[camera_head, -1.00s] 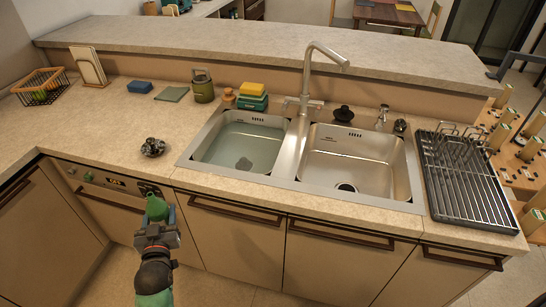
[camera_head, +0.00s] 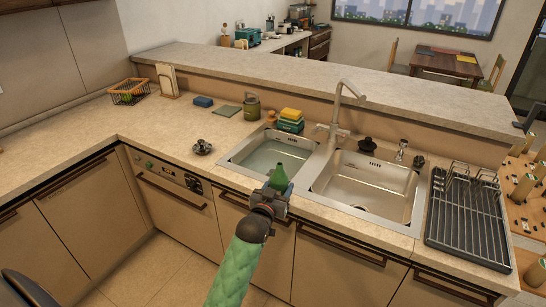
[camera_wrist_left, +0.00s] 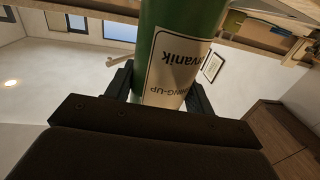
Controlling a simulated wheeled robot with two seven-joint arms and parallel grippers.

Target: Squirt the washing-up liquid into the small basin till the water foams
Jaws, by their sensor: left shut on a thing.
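My left gripper (camera_head: 270,200) is shut on a green washing-up liquid bottle (camera_head: 279,178). The bottle stands upright in the head view, with its narrow top upward, at the front edge of the small basin. In the left wrist view the bottle (camera_wrist_left: 180,50) sits between the fingers, its white label partly readable. The small basin (camera_head: 272,154) is the left one of the sink and holds clear water with no foam visible. The bottle covers part of the basin's front rim. My right gripper is not in view.
The tall tap (camera_head: 343,100) stands behind the sink, between the small basin and the empty larger basin (camera_head: 365,185). Sponges (camera_head: 290,120) and a green canister (camera_head: 251,107) stand behind the small basin. A dish rack (camera_head: 468,215) is at right.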

